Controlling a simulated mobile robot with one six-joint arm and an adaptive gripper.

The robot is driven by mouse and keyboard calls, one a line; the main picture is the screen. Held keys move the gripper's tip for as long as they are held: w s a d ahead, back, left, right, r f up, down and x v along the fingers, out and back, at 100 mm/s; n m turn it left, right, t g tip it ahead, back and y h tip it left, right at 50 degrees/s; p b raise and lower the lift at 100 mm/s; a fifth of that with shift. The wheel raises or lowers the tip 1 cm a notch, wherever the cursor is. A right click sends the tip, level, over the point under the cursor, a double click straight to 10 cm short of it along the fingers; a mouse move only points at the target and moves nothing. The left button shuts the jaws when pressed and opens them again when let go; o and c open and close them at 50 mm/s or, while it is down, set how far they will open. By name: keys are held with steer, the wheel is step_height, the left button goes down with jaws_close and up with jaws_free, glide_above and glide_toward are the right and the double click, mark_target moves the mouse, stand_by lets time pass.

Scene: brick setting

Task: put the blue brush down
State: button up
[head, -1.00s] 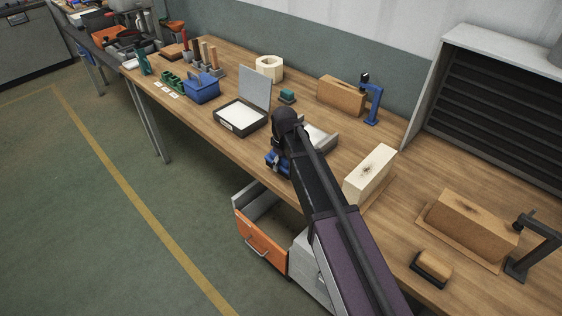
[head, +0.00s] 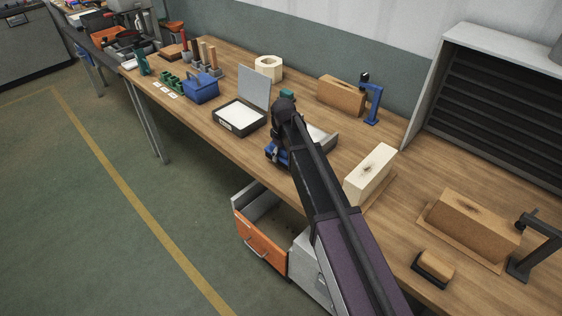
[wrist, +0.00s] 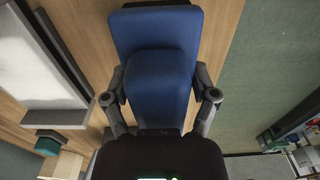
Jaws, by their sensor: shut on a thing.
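The blue brush (wrist: 160,40) fills the upper middle of the wrist view, over the wooden bench top. My gripper (wrist: 160,95) is shut on it, with one finger on each side of its narrower near part. In the head view the blue brush (head: 271,152) shows only as a small bit beside my gripper (head: 278,150), near the front edge of the bench (head: 225,145). My arm hides most of it there. I cannot tell whether the brush touches the bench.
An open black case with a white pad (head: 240,116) stands left of my gripper. A teal-topped block (head: 287,94) is behind it, and a grey tray (head: 323,137) is to its right. A pale brick-shaped block (head: 371,172) lies further right. An orange-fronted drawer (head: 262,247) stands open below.

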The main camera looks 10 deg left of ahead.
mark_target(282, 160)
steer(key=shift+s+f+b, duration=0.1)
steer(key=shift+f+b, duration=1.05)
steer(key=shift+f, duration=0.3)
steer(key=shift+f, duration=0.1)
steer(key=o, duration=1)
steer(key=shift+c, duration=0.2)
step_height(282, 160, up, 12)
steer(key=p, duration=1.2)
steer(key=shift+s+d, duration=0.1)
steer(key=shift+d, duration=0.05)
steer(key=shift+d, duration=0.1)
